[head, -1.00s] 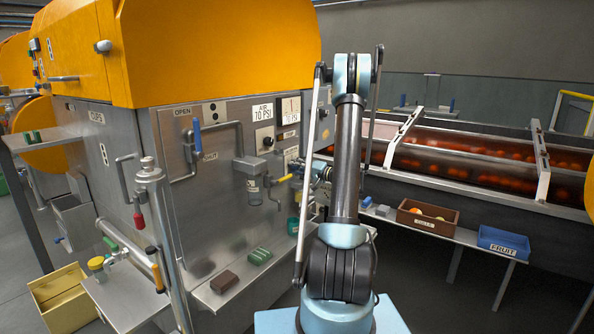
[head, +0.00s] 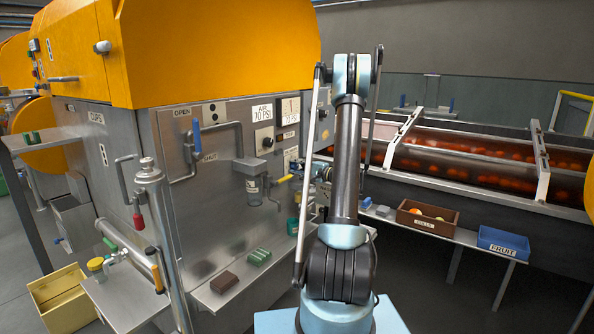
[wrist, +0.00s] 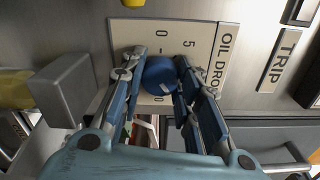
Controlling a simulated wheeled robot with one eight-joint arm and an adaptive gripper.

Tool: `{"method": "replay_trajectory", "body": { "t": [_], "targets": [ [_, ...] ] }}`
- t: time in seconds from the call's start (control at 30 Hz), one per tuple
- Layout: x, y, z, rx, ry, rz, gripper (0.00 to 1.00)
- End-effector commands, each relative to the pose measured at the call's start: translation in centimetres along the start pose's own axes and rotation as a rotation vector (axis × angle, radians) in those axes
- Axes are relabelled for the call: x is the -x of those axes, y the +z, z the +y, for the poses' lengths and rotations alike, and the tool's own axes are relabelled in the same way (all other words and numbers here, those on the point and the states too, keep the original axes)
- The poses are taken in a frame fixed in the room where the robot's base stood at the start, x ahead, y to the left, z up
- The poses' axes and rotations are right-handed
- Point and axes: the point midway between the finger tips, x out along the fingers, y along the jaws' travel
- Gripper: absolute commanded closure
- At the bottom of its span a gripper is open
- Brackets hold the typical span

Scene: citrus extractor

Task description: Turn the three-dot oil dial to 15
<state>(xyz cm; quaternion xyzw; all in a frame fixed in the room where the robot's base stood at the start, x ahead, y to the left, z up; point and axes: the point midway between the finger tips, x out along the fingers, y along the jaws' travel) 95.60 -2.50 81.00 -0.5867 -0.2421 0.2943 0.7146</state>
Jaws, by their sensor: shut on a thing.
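A round blue dial (wrist: 160,76) with a small white mark sits on a cream plate (wrist: 205,50) labelled "OIL DROP", the end of the word being cut off by my finger. A 5 and zeros show on the plate around the dial. My gripper (wrist: 159,70) is shut on the dial, one finger on each side of it. The dots naming the dial do not show in the wrist view. In the head view my gripper (head: 320,172) is at the machine's front panel, and the dial is hidden there by my arm.
A "TRIP" label (wrist: 280,57) is right of the plate in the wrist view, with a grey block (wrist: 70,90) to the left. In the head view a yellow-handled valve (head: 285,178) stands left of my gripper, above a shelf with a brown block (head: 224,281).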

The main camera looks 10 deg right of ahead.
Motion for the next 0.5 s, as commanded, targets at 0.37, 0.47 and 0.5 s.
{"method": "replay_trajectory", "body": {
  "t": [0.37, 0.47, 0.5],
  "targets": [
    [0.07, 0.26, 0.25, -0.001, 0.006, -0.004, 0.94],
    [0.06, 0.27, 0.25, -0.001, 0.006, -0.004, 0.50],
    [0.05, 0.26, 0.22, -0.001, 0.006, -0.004, 0.49]
  ]
}}
